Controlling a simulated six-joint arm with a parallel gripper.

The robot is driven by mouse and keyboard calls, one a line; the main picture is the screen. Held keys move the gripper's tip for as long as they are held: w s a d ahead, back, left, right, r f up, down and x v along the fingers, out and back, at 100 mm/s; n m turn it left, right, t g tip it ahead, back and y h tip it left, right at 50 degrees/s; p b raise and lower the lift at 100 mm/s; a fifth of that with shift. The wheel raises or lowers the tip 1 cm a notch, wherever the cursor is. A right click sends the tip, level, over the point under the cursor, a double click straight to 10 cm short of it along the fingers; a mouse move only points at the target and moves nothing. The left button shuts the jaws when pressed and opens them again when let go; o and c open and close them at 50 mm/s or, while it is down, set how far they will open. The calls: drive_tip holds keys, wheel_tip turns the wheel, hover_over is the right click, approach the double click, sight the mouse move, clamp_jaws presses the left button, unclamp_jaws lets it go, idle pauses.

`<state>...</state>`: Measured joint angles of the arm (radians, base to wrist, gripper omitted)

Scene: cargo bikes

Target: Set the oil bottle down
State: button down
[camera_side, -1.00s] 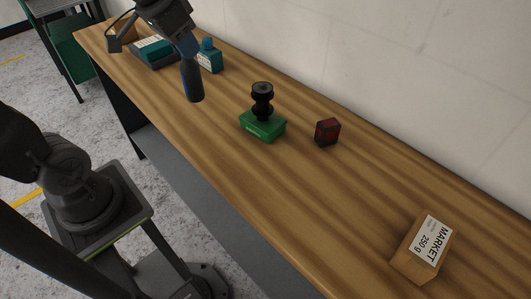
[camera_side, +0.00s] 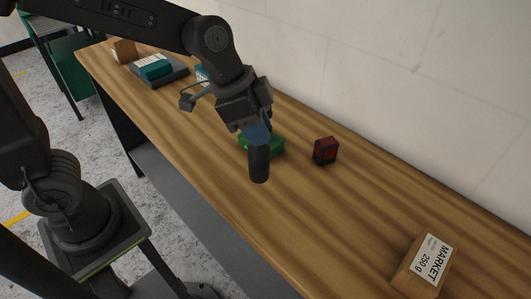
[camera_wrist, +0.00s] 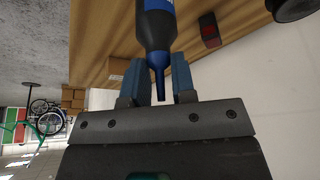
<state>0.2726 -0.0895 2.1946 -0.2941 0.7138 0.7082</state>
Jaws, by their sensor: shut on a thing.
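The oil bottle (camera_side: 259,165) is dark with a blue part near its top. It hangs upright below my gripper (camera_side: 257,128) in the side view, in front of the green box. My gripper is shut on its narrow neck. In the wrist view the bottle (camera_wrist: 156,28) runs away from between the two blue fingers (camera_wrist: 157,82). The bottle appears to be above the wooden bench (camera_side: 330,215); the exact gap under its base cannot be told.
A green box (camera_side: 270,148) is partly hidden behind my gripper. A small red-and-black block (camera_side: 325,150) stands to its right. A MARKET box (camera_side: 425,262) lies at the near right. A dark tray (camera_side: 172,78) with a teal box (camera_side: 155,66) is at the far left. Bare bench lies between the block and MARKET box.

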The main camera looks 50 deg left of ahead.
sight(262, 148)
drive_tip(key=shift+d+f, duration=0.55)
drive_tip(key=shift+d, duration=0.35)
drive_tip(key=shift+f, duration=2)
drive_tip(key=shift+f, duration=0.15)
drive_tip(key=c, duration=0.9)
unclamp_jaws()
drive_tip(key=shift+c, duration=0.2)
